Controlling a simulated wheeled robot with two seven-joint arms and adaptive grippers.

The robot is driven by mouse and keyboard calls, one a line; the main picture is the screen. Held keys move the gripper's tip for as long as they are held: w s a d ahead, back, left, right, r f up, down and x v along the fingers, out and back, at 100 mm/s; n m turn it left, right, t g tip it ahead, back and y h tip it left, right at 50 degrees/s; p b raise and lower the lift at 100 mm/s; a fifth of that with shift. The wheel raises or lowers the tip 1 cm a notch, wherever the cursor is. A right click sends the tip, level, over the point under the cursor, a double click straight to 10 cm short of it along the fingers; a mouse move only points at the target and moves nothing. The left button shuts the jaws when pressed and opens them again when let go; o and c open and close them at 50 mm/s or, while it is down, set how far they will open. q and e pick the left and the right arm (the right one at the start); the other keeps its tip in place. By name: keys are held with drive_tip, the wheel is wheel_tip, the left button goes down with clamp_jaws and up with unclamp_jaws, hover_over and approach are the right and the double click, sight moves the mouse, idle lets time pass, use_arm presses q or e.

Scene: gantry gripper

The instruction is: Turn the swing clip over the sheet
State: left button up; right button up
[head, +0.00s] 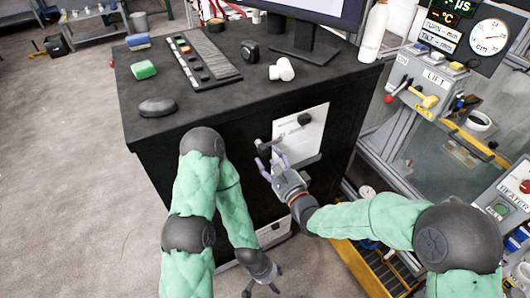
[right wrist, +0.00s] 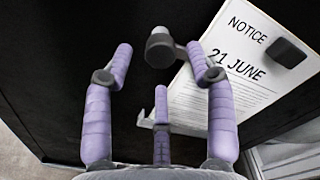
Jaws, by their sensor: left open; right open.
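The white sheet (head: 312,139) hangs on the front face of the black cabinet. In the right wrist view the sheet (right wrist: 232,90) reads "NOTICE 21 JUNE". A dark grey knob (right wrist: 160,48), seemingly the swing clip's, is at the sheet's left edge; it also shows in the head view (head: 264,146). My finger hides part of its bar. A dark block (right wrist: 287,52) lies over the sheet's upper right. My right gripper (head: 272,162) is open, its purple fingers either side of the knob; contact cannot be told. My left gripper (head: 262,283) is open and empty, low before the cabinet.
A lever panel (head: 425,85) and frame stand to the right. Open floor lies at left.

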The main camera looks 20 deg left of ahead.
drive_tip(key=v, duration=0.7)
idle(0.4)
drive_tip(key=d+f+n+g+h, duration=0.2)
drive_tip(key=d+f+h, duration=0.2)
drive_tip(key=d+f, duration=0.45)
drive_tip(key=d+f+n+g+h, duration=0.1)
drive_tip(key=d+f+n+h, duration=0.3)
drive_tip(key=f, duration=0.8)
drive_tip(key=s+d+f+n+g+h, duration=0.1)
drive_tip(key=s+d+f+n+g, duration=0.2)
drive_tip(key=s+f, duration=0.4)
drive_tip(key=s+d+f+n+g+p, duration=0.1)
drive_tip(key=s+d+f+n+g, duration=0.2)
drive_tip(key=s+d+f+g, duration=0.2)
drive_tip(key=s+d+f, duration=0.3)
drive_tip(key=s, duration=0.2)
drive_tip(key=shift+s+d+n+h, duration=0.2)
drive_tip(key=shift+n+h, duration=0.1)
drive_tip(key=shift+h, duration=0.1)
